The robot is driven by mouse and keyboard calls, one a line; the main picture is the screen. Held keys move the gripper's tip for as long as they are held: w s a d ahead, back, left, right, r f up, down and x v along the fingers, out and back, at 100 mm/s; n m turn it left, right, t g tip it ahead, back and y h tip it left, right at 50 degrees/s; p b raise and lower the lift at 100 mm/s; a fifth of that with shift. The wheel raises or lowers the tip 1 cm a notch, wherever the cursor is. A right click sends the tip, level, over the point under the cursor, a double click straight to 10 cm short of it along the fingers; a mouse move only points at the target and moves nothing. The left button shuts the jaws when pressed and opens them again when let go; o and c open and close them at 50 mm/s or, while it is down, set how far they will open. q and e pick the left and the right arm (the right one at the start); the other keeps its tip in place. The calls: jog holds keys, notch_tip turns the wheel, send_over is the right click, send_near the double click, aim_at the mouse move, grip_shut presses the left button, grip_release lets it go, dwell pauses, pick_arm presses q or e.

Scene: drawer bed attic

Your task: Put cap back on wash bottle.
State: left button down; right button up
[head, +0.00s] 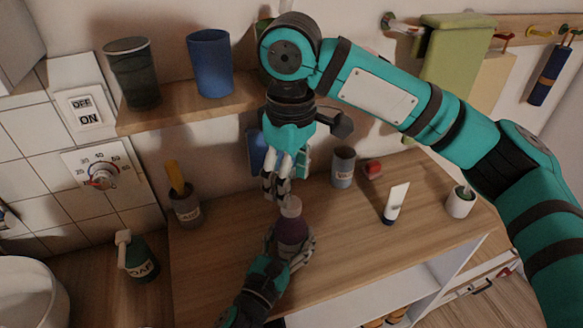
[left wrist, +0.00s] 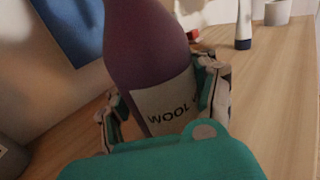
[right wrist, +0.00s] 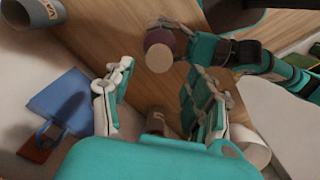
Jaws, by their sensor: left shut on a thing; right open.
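The wash bottle (head: 291,230) is purple and stands on the wooden counter. Its label reads "WOOL" in the left wrist view (left wrist: 150,50), where its top is cut off. My left gripper (head: 290,252) is shut around the bottle's body. A pale pinkish cap (head: 291,206) shows on the bottle's top; its round face also shows in the right wrist view (right wrist: 159,58). Whether it is fully seated cannot be told. My right gripper (head: 277,187) is open and empty, just above and slightly left of the cap, its fingers pointing down.
A shelf (head: 185,113) with a dark cup (head: 134,75) and a blue cup (head: 210,63) is at upper left. A dark holder (head: 185,207) stands left of the bottle. A grey cup (head: 343,167), white tube (head: 395,203) and plant pot (head: 460,202) stand right. The right front counter is clear.

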jog(key=n, duration=0.2)
jog(key=r+n, duration=0.1)
jog(key=n, duration=0.1)
jog(key=shift+r+n, duration=0.1)
jog(key=shift+n, duration=0.2)
jog(key=n, duration=0.3)
jog(key=r+n, duration=0.1)
jog(key=n, duration=0.2)
jog(key=shift+d+r, duration=0.1)
jog(key=shift+r, duration=0.05)
send_over(291, 232)
jog(key=w, duration=0.2)
jog(key=shift+w+f, duration=0.15)
jog(key=shift+f, duration=3.9)
grip_shut()
